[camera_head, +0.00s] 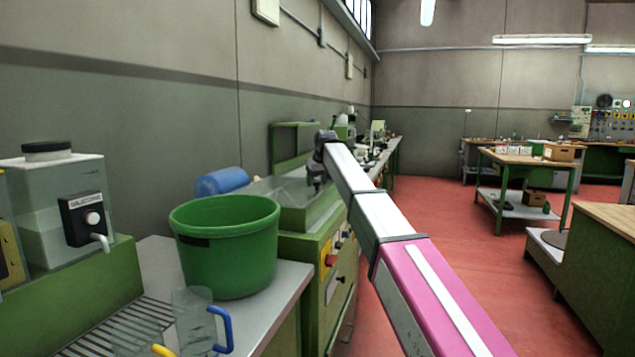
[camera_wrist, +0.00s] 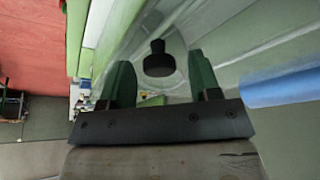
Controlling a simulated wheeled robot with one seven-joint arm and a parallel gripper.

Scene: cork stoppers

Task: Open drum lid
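The drum lid (camera_wrist: 128,22) looks clear and see-through in the wrist view, with a black knob (camera_wrist: 158,62) on it. My gripper (camera_wrist: 162,72) is open, with one green finger on each side of the knob. A gap shows between the knob and each finger, and I cannot tell whether the knob is at fingertip depth. In the head view, my gripper (camera_head: 317,182) points down over the green machine's clear-topped trough (camera_head: 290,198). The knob cannot be made out there, and the lid looks closed.
A large green bucket (camera_head: 228,255) stands on the near counter, left of the machine. Clear jugs (camera_head: 192,318) with blue and yellow handles stand in front of it. A blue cylinder (camera_head: 222,181) lies behind the bucket. Red floor (camera_head: 440,230) is open to the right.

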